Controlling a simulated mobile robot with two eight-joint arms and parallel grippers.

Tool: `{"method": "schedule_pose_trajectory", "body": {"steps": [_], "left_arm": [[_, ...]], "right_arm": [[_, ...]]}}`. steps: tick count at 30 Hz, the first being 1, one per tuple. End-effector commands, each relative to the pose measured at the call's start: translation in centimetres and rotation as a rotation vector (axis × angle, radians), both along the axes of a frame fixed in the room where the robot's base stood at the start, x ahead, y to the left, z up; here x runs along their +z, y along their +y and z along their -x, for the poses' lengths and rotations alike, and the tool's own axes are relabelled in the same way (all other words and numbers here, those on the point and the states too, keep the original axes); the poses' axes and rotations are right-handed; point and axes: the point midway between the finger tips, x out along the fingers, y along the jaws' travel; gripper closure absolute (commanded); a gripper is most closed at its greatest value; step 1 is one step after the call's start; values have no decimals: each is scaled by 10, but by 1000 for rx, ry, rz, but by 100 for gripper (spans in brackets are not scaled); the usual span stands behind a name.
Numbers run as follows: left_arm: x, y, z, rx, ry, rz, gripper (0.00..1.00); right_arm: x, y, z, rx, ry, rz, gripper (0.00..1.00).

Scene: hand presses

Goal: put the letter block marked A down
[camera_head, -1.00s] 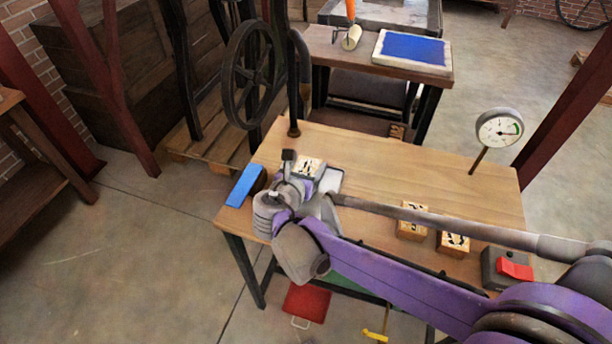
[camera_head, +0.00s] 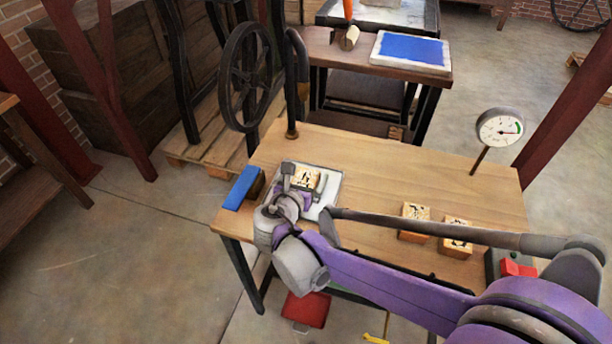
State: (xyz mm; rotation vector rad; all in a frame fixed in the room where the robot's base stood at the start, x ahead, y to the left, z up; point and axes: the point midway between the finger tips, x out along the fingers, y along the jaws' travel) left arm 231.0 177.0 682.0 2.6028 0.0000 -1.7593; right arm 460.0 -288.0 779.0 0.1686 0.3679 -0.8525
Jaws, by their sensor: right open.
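A wooden letter block (camera_head: 305,180) with dark marks on its top sits on or just over a pale metal plate (camera_head: 329,187) at the left end of the wooden table (camera_head: 390,168). I cannot read its letter clearly. My right gripper (camera_head: 304,177) is open, with its fingers around or close beside this block; its wrist hides part of the plate. Two more letter blocks stand on the table, one in the middle right (camera_head: 414,222) and one beside it (camera_head: 456,237). My left gripper is out of view.
A blue bar (camera_head: 241,188) lies at the table's left edge. A hooked dark post (camera_head: 292,90) and a handwheel (camera_head: 245,76) stand behind it. A dial gauge (camera_head: 499,128) and a red switch (camera_head: 517,268) are at the right. The table's back middle is clear.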

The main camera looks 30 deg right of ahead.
Motion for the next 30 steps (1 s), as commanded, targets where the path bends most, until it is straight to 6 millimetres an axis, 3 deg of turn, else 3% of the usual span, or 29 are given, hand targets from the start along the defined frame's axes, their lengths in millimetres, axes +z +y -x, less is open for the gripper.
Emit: {"method": "schedule_pose_trajectory", "body": {"steps": [5,18,30], "left_arm": [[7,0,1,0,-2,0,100],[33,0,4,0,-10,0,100],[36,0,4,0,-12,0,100]], "right_arm": [[10,11,8,5,0,-1,0],[44,73,61,4,0,0,0],[49,84,72,0,0,0,0]]}}
